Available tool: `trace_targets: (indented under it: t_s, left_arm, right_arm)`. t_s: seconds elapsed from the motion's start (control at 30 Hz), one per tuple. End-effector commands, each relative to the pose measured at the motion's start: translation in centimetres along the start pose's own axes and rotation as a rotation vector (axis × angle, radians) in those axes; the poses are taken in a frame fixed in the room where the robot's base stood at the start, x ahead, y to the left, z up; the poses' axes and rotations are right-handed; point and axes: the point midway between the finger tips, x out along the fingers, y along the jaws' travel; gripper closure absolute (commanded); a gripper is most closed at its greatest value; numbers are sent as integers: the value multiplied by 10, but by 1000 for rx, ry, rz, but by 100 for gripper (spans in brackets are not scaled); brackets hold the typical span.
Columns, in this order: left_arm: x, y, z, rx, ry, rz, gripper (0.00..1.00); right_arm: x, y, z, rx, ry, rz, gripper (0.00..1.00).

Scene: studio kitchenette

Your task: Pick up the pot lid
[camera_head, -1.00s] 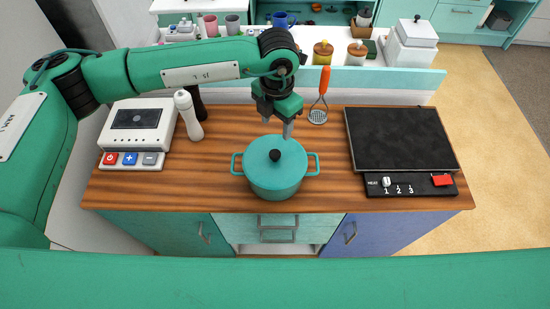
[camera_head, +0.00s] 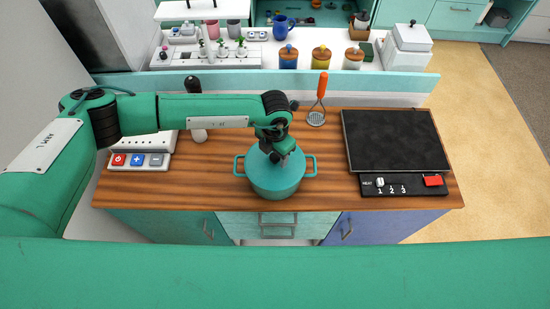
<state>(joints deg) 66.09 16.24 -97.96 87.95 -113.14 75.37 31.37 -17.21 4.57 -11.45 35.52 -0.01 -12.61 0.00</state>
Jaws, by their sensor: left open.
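The teal pot (camera_head: 274,185) stands on the wooden counter with its teal lid (camera_head: 262,163) on top. My left gripper (camera_head: 277,157) is open and sits right over the middle of the lid, pointing down. The lid's dark knob is hidden behind the gripper, so I cannot tell whether the fingers are around it or touching it. My right gripper is not in view.
A hot plate (camera_head: 394,141) with a control strip lies on the right of the counter (camera_head: 328,150). A white device (camera_head: 140,155) with buttons is at the left, partly under my arm.

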Motion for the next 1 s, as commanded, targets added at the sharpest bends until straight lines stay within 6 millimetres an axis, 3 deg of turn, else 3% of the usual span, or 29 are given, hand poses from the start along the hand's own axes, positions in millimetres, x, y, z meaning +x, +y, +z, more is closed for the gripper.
trace_targets:
  t_s: [0.23,0.5,0.83,1.0]
  left_arm:
    - [2,0,0,1,0,0,48]
    - [2,0,0,1,0,0,100]
    - [0,0,1,1,-2,0,100]
    - [-10,1,1,0,-3,0,100]
  right_arm:
    - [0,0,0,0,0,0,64]
    - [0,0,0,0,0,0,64]
    - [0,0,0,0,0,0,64]
    - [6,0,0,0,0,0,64]
